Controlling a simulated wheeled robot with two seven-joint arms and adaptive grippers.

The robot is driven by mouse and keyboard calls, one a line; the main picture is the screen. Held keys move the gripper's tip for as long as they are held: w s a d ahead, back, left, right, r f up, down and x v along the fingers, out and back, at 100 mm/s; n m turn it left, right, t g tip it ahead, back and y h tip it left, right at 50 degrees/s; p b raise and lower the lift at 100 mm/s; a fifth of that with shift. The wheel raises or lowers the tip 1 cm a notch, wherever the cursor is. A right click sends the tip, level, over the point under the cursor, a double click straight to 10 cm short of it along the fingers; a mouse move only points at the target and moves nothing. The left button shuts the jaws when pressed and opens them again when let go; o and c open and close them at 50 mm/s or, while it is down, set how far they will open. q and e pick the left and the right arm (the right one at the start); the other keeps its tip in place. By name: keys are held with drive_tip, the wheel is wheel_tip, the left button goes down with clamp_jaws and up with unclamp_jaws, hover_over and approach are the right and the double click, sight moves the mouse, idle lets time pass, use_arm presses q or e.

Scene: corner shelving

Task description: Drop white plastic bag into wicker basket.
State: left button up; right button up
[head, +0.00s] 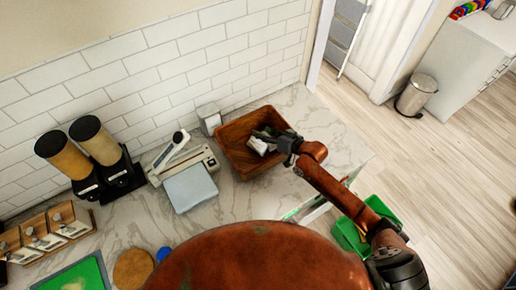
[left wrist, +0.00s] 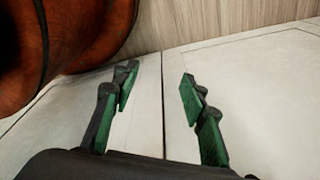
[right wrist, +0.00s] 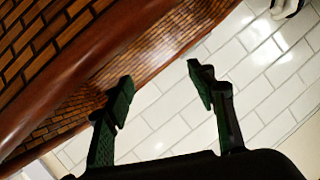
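The brown wicker basket (head: 232,135) stands on the marble counter near the tiled wall. A small white item, which looks like the white plastic bag (head: 257,146), shows inside the basket, partly hidden by my right gripper (head: 268,136). My right gripper is over the basket. In the right wrist view its fingers (right wrist: 160,82) are apart with nothing between them, and the basket's woven wall (right wrist: 150,45) fills the left side. No bag can be made out in that view. My left gripper (left wrist: 156,92) is open and empty in front of pale panels, outside the head view.
A grey scale-like device (head: 190,187) and a small metal box (head: 209,119) stand left of the basket. Dispensers (head: 98,140) are farther left. A green bin (head: 350,236) is below the counter's right end. A metal trash can (head: 417,95) stands on the floor.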

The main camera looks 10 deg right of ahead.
drive_tip(key=shift+o, duration=0.6)
drive_tip(key=shift+s+d, duration=0.15)
drive_tip(key=v, duration=1.1)
drive_tip(key=shift+s+d+r, duration=0.15)
drive_tip(key=shift+s, duration=0.1)
use_arm(q)
drive_tip(key=shift+s, duration=0.1)
use_arm(e)
drive_tip(key=shift+d, duration=0.1)
